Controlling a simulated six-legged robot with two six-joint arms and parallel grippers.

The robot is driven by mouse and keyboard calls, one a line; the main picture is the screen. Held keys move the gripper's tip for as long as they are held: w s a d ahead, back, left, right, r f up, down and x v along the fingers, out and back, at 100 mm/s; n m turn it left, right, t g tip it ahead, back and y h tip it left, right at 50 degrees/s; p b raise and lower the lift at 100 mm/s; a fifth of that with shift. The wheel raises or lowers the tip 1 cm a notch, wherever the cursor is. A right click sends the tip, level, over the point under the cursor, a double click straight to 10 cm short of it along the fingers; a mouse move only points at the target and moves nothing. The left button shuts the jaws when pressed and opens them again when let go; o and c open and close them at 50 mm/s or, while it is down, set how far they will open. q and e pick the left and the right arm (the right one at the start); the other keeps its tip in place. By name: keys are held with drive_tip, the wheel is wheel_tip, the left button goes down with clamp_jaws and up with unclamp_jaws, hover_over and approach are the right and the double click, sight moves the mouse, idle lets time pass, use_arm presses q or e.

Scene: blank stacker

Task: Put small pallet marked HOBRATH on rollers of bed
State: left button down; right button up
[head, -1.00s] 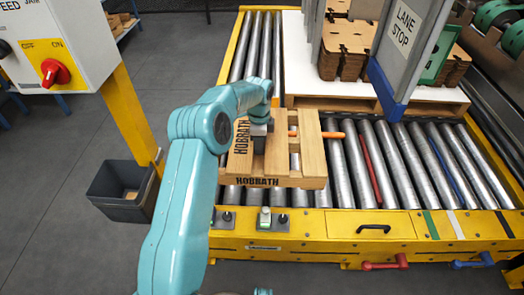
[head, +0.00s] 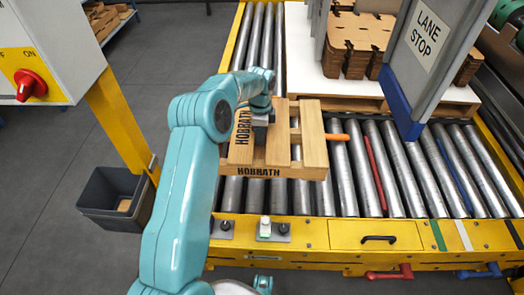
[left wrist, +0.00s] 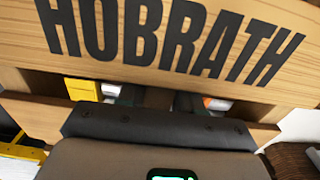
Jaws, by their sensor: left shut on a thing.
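The small wooden pallet (head: 313,145) marked HOBRATH is over the left part of the roller bed (head: 351,185) in the head view. Its lettering shows on the near edge and on the left slat. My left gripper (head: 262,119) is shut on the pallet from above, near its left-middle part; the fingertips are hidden. In the left wrist view, a pallet board (left wrist: 170,38) with large HOBRATH letters fills the top, close to the dark gripper body. I cannot tell whether the pallet touches the rollers. My right gripper is not in view.
A white board (head: 300,60) with stacked brown blanks (head: 355,45) lies behind the pallet. A grey LANE STOP panel (head: 425,60) stands to the right.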

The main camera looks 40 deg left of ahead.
use_arm(q)
wheel_tip(320, 180, down, 15)
drive_tip(key=b, duration=0.5)
drive_tip(key=shift+f+b, duration=0.75)
drive_tip(key=shift+f, duration=1.35)
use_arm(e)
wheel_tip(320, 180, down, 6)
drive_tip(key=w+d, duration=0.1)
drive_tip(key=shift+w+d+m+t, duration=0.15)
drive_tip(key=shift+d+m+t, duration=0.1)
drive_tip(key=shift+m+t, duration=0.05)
use_arm(q)
drive_tip(key=shift+f, duration=0.1)
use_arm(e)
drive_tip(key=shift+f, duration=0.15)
use_arm(q)
drive_tip(key=c, duration=0.8)
unclamp_jaws()
drive_tip(key=shift+s+f, duration=0.1)
drive_tip(key=shift+s, duration=0.05)
